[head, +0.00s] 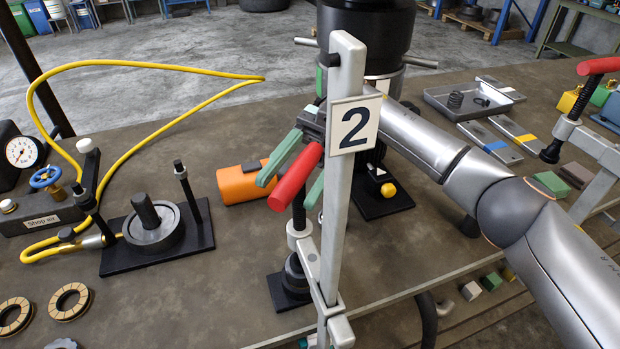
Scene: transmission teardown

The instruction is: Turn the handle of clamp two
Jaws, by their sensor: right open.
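Clamp two is a grey upright bar (335,220) at the table's front edge, with a white plate (354,124) marked 2. Its red handle (295,178) sits left of the bar, tilted, above a dark screw and foot (293,272). My right arm comes in from the right and passes behind the bar. My right gripper (290,180) is open, with green finger pads on either side of the red handle. The bar hides part of the gripper, and I cannot tell whether the pads touch the handle. My left gripper is not in view.
A black cylindrical housing (365,35) stands behind the clamp. A black fixture (157,235) and a yellow hose (110,66) are farther left. Another clamp with a red handle (598,65) stands at the right.

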